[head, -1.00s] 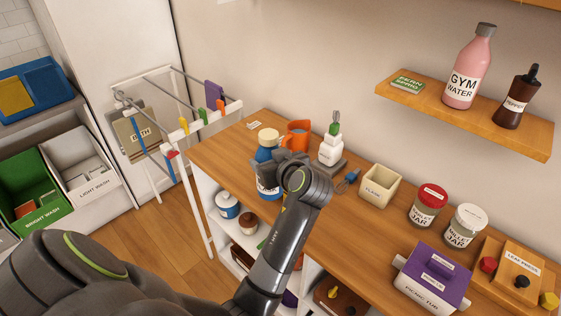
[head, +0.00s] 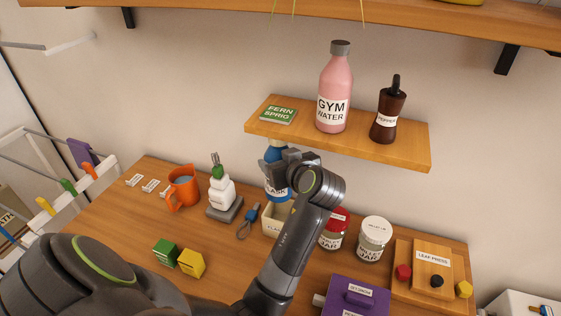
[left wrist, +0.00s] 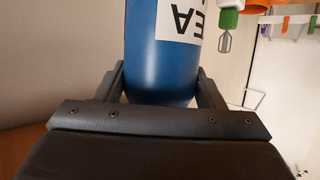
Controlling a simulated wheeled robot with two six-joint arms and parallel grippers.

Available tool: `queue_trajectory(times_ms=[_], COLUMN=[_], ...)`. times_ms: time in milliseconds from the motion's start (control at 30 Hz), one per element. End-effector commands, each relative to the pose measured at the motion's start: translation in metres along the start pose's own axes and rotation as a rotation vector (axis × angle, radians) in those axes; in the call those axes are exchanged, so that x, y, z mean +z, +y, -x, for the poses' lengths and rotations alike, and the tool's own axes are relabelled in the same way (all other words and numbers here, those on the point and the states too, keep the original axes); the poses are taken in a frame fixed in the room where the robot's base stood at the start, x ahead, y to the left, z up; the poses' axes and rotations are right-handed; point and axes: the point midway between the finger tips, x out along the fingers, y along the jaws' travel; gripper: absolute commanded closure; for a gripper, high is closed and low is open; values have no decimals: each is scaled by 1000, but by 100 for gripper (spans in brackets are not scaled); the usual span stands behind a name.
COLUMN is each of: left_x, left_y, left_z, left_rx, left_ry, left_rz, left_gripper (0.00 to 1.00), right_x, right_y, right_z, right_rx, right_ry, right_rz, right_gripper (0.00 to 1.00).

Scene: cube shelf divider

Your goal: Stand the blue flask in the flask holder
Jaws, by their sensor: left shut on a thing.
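The blue flask (head: 277,185) with a white label is upright in my left gripper (head: 283,165). In the left wrist view the flask's blue body (left wrist: 160,60) sits between the two fingers (left wrist: 160,90). The flask holder (head: 271,221) is an open cream box with a label on its front, standing on the wooden counter. The flask shows just above the holder's rim in the head view. My arm hides part of the holder, and I cannot tell whether the flask's base is over the opening or behind it. My right gripper is not in view.
Left of the holder are a blue-tagged key ring (head: 249,219), a white bottle on a grey base (head: 222,190) and an orange mug (head: 183,188). Jars (head: 372,238) stand close on its right. A wall shelf (head: 340,142) with bottles hangs above the flask. Green and yellow cubes (head: 178,256) lie in front.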

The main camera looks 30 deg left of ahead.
Motion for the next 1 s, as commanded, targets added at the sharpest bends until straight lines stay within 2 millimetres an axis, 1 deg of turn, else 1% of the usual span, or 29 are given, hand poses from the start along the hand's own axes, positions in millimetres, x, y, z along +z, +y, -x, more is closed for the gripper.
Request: queue_trajectory(times_ms=[167, 567, 767, 1000], left_x=[-3, -1, 11, 35], left_y=[0, 0, 0, 0], left_z=[1, 0, -5, -14], left_rx=[0, 1, 1, 1], left_ry=[3, 5, 4, 3], left_rz=[1, 3, 2, 2], left_gripper=[72, 72, 72, 72], right_x=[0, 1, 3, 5], right_y=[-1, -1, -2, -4], right_z=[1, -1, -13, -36], right_rx=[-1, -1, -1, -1], right_ry=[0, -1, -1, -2], right_rz=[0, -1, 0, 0], right_gripper=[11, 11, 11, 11])
